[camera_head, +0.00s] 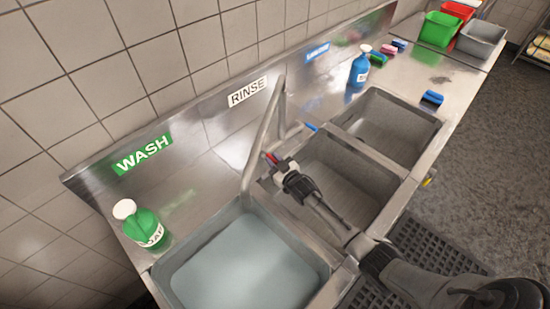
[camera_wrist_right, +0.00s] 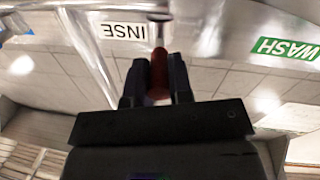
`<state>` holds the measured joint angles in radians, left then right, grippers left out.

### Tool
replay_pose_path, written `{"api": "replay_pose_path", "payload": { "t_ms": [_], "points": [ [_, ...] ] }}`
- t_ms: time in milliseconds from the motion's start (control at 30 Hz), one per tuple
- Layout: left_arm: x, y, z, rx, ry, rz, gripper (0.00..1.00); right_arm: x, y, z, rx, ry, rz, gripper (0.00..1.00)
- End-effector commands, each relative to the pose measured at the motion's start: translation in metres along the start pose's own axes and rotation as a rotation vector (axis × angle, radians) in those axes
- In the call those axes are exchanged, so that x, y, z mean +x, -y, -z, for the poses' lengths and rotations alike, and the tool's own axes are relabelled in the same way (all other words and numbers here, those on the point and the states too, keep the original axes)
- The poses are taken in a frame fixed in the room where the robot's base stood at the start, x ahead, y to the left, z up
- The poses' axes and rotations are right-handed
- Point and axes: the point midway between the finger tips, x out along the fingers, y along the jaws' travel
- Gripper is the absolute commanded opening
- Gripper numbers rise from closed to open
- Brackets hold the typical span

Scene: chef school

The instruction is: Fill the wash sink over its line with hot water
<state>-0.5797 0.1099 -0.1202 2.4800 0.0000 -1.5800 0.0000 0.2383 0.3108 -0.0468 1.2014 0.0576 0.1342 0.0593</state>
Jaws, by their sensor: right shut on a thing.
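The wash sink (camera_head: 168,271) is the nearest basin, below the green WASH sign (camera_head: 143,154). Pale bluish water (camera_head: 243,270) covers its bottom; I cannot make out a fill line. The grey faucet (camera_head: 266,130) rises behind the basins, and its long spout reaches down toward the wash sink. My right gripper (camera_head: 276,163) is at the faucet's base, shut on the red tap handle (camera_wrist_right: 158,70), which sits between its fingers in the wrist view. A blue tap handle (camera_head: 311,127) stands apart to the right. My left gripper is not in view.
A green soap bottle (camera_head: 139,224) stands left of the wash sink. The empty rinse basin (camera_head: 348,180) and another empty basin (camera_head: 387,128) lie to the right. A blue bottle (camera_head: 358,68), sponges and colored bins (camera_head: 438,29) stand farther along the counter.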

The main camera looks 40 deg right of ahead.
Motion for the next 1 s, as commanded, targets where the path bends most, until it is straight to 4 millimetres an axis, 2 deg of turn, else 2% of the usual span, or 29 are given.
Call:
{"api": "replay_pose_path", "payload": {
  "t_ms": [400,867,900,1000],
  "points": [
    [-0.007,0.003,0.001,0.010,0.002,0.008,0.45,0.002,0.014,0.006,0.004,0.030,-0.185,0.00],
    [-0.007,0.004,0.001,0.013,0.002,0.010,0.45,0.002,0.015,0.005,-0.001,0.040,-0.208,0.00],
    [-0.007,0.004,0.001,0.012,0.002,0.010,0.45,0.002,0.015,0.005,-0.001,0.040,-0.208,0.23],
    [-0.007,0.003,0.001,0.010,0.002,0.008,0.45,0.002,0.015,0.005,-0.001,0.041,-0.208,0.33]
  ]
}}
